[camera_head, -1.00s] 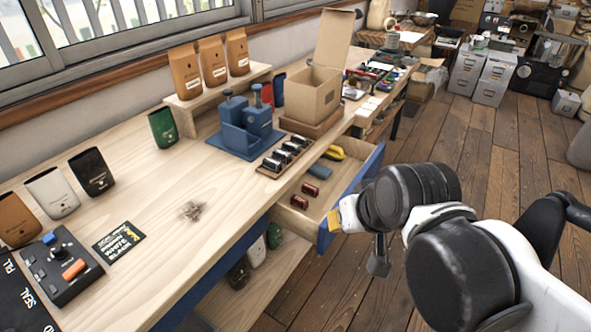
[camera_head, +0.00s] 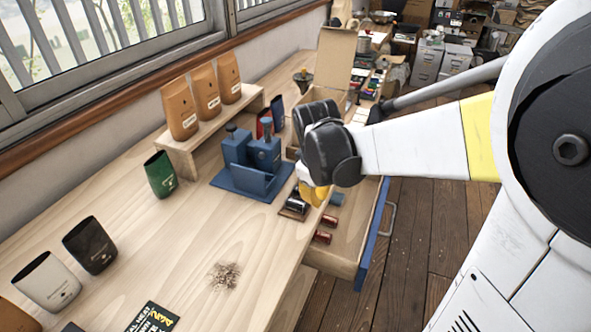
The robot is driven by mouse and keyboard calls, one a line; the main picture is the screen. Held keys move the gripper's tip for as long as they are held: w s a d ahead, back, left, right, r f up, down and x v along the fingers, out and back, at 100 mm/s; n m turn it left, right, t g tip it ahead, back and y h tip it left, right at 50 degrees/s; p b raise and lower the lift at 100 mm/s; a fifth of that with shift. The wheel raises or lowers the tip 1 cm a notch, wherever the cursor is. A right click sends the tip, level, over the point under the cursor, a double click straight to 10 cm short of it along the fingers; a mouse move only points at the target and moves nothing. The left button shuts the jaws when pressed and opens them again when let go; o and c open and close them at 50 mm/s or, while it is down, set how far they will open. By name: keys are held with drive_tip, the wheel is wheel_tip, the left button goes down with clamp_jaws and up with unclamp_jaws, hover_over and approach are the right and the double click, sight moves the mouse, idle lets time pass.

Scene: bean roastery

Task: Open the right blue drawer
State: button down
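The right blue drawer (camera_head: 372,240) stands pulled out from under the wooden worktop. Its blue front faces right and carries a metal handle (camera_head: 390,217). Inside lie two dark red cylinders (camera_head: 323,236) and a blue item (camera_head: 337,198); the drawer's far part is hidden behind my arm. My gripper (camera_head: 318,196), with yellow and white parts showing, is above the worktop's edge beside the open drawer, apart from the handle. Its fingers are too small and covered to tell whether they are open or shut.
Black-capped canisters on a small tray (camera_head: 294,213) are close beside my gripper. A blue device (camera_head: 250,165), a cardboard box (camera_head: 333,65) and a wooden shelf with brown bags (camera_head: 207,92) stand behind. Wooden floor (camera_head: 425,215) is free right of the drawer.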

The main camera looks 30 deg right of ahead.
drive_tip(key=w+d+f+n+g+p, duration=0.1)
drive_tip(key=w+d+f+g+p, duration=0.1)
drive_tip(key=d+f, duration=0.25)
drive_tip(key=n+g+b, duration=0.2)
drive_tip(key=b, duration=0.1)
approach(354, 247)
drive_tip(key=f, duration=0.1)
drive_tip(key=w+a+f, duration=0.1)
drive_tip(key=shift+w+f, duration=0.15)
drive_tip(key=shift+f, duration=0.25)
drive_tip(key=s+d, duration=0.1)
drive_tip(key=s+d+b, duration=0.1)
drive_tip(key=shift+s+f, duration=0.25)
drive_tip(key=shift+s+d+r, duration=0.1)
drive_tip(key=shift+s+d, duration=0.2)
drive_tip(key=shift+s, duration=0.05)
